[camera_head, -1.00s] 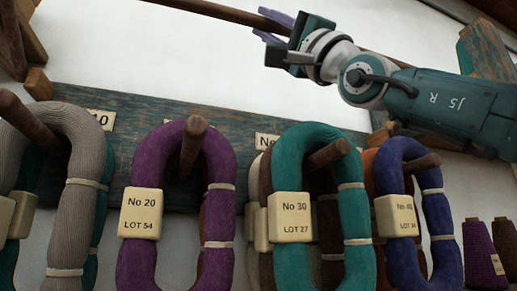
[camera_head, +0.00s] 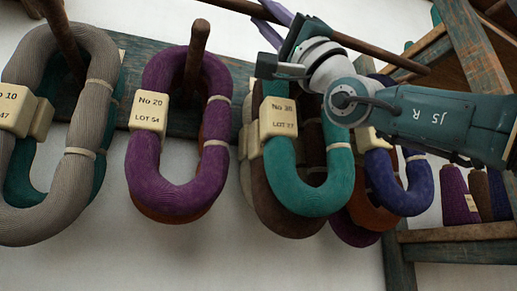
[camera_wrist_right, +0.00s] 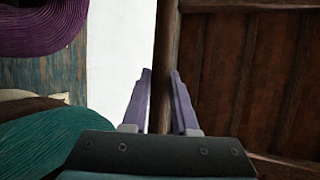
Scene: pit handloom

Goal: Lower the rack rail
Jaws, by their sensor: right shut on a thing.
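The rack rail (camera_head: 380,54), a long round brown wooden rod, slopes across the top of the head view in front of the wall. My right gripper (camera_head: 270,22) has its lavender fingers around the rail and is shut on it. In the right wrist view the rail (camera_wrist_right: 166,45) runs lengthwise between the two fingers (camera_wrist_right: 161,80). The rail's left end is out of the head view. My left gripper is not in view.
Thick yarn hanks hang from pegs on a teal board (camera_head: 238,75): grey (camera_head: 30,210), purple (camera_head: 180,185), green (camera_head: 310,190) and blue (camera_head: 405,195). My right forearm passes close before the blue one. A wooden shelf (camera_head: 460,252) with yarn cones (camera_head: 458,195) stands at right.

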